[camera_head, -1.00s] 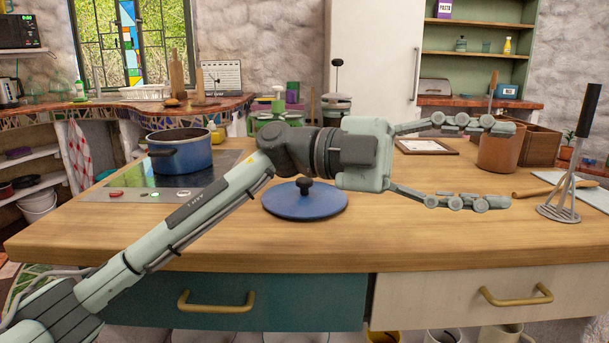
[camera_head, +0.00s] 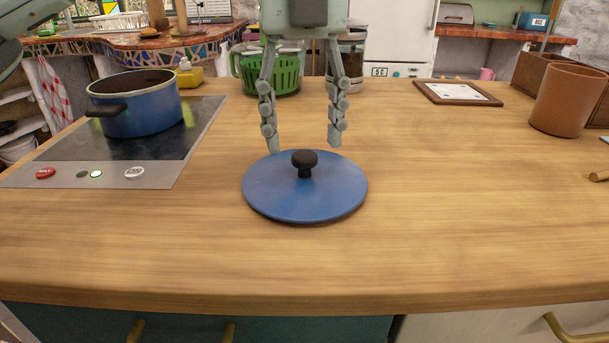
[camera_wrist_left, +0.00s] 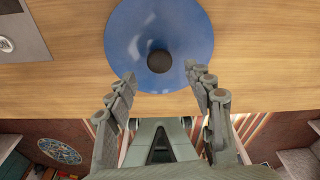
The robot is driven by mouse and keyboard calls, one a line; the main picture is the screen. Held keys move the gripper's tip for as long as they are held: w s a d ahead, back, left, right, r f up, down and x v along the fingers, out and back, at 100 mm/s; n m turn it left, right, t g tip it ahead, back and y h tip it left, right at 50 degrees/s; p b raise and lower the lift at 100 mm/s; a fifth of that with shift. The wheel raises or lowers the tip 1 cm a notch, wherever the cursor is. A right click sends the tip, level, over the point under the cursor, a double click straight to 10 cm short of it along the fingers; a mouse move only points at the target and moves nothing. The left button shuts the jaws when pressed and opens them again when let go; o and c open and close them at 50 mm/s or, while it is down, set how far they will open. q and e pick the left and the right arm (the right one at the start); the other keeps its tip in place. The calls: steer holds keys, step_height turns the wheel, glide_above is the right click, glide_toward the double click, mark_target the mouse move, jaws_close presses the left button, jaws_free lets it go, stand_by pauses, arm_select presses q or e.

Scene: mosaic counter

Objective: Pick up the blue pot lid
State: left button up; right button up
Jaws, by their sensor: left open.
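The blue pot lid (camera_head: 274,196) lies flat on the wooden counter, with its black knob (camera_head: 304,162) facing up. My left gripper (camera_head: 305,146) hangs down over the far side of the lid, fingers pointing down and spread apart, empty. In the head view its fingertips are to either side of and slightly above the knob. In the left wrist view the lid (camera_wrist_left: 190,25) and its knob (camera_wrist_left: 159,61) show ahead of the open fingers (camera_wrist_left: 158,78), with the knob between their lines. I cannot tell the exact height of the fingertips. My right gripper is not in view.
A blue pot (camera_head: 140,112) stands on the cooktop (camera_head: 70,162) at the left. A green basket (camera_head: 274,72) is behind my gripper. A brown cup (camera_head: 567,98) and a framed sheet (camera_head: 457,92) are at the right. The counter around the lid is clear.

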mark_target(304, 154)
arm_select(q)
step_height(304, 154, down, 4)
steer(key=shift+w+f, duration=0.1)
steer(key=shift+f, duration=0.05)
jaws_close()
stand_by(0.3)
